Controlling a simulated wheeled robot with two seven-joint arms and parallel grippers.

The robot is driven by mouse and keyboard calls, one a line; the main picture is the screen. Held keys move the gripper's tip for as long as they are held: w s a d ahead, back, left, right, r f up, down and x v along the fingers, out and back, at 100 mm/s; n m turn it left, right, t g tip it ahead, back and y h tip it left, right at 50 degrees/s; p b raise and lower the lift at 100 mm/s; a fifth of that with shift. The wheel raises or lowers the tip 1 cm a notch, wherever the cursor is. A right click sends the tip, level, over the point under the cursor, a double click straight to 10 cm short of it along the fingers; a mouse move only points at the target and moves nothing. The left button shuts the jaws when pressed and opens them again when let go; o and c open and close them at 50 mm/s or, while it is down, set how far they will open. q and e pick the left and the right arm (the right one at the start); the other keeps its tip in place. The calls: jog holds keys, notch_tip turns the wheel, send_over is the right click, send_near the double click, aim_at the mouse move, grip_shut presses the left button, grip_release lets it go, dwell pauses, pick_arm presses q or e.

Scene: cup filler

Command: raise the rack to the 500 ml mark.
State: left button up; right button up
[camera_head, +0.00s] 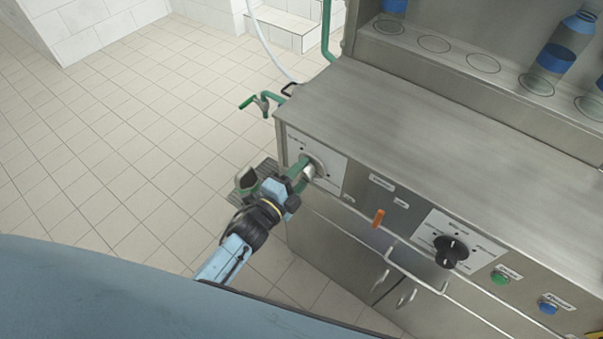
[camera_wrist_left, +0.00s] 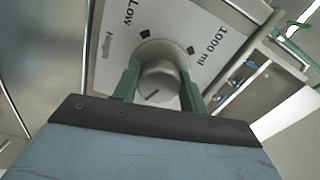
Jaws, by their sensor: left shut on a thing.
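My left gripper (camera_head: 304,171) is shut on a silver round knob (camera_head: 318,166) on the white dial plate (camera_head: 329,155) at the left end of the machine's front. In the left wrist view, its green fingers (camera_wrist_left: 160,82) sit on either side of the knob (camera_wrist_left: 161,72). A dark line on the knob slants toward the lower left. The plate (camera_wrist_left: 230,30) reads "Low" and "1000 ml", with black square marks near the knob. No 500 ml label is readable. I cannot tell which visible part is the rack. My right gripper is not in view.
Blue-capped bottles (camera_head: 560,52) stand on the back shelf. A green-handled tap (camera_head: 262,102) juts left. Tiled floor is clear at left.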

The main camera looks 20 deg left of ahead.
pick_arm(q)
jog(key=o, duration=1)
jog(key=shift+c, duration=0.2)
jog(key=v, duration=1.3)
jog(key=shift+s, duration=0.2)
